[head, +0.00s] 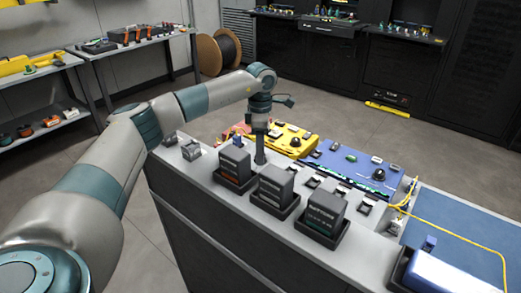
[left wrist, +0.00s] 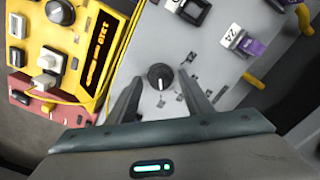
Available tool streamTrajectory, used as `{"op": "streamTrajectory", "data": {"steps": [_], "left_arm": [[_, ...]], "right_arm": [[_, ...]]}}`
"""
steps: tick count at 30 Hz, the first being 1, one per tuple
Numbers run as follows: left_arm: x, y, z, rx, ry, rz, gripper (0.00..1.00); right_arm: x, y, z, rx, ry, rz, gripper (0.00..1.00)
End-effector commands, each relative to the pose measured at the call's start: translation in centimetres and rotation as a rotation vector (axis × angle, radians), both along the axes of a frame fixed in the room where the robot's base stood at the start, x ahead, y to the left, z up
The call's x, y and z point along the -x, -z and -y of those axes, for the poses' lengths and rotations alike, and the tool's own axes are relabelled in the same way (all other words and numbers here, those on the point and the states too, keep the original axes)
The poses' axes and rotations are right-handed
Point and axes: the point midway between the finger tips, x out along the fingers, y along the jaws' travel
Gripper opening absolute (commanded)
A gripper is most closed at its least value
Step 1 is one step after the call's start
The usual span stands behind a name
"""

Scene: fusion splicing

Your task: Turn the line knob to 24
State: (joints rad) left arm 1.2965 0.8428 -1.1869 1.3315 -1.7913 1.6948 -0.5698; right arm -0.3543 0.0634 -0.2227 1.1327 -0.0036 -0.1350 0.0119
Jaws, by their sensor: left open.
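The line knob (left wrist: 160,77) is a round black knob with a white pointer mark on a light grey panel in the left wrist view. Its mark points toward the bottom of that picture. Small dark labels lie around it, too small to read. My left gripper (left wrist: 164,85) is open, with one finger on each side of the knob in the picture; I cannot tell whether they touch it. In the head view my left gripper (head: 260,157) points down at the bench behind the dark blocks, and the knob is hidden there. My right gripper is not in view.
Several dark blocks (head: 272,186) stand along the bench front. A blue device (head: 345,166) lies behind them.

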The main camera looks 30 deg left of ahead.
Motion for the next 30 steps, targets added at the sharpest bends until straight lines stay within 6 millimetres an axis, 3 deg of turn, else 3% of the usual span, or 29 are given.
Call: {"op": "streamTrajectory", "data": {"steps": [5,11,30], "left_arm": [[0.0,-0.4,0.0,0.000,0.000,0.000,0.46],[-0.1,-2.2,0.0,0.001,0.000,0.002,0.46],[-0.1,-14.3,0.0,0.001,0.001,0.004,0.46]], "right_arm": [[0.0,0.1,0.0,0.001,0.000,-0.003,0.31],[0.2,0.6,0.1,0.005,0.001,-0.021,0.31],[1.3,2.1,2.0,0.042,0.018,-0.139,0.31]]}}
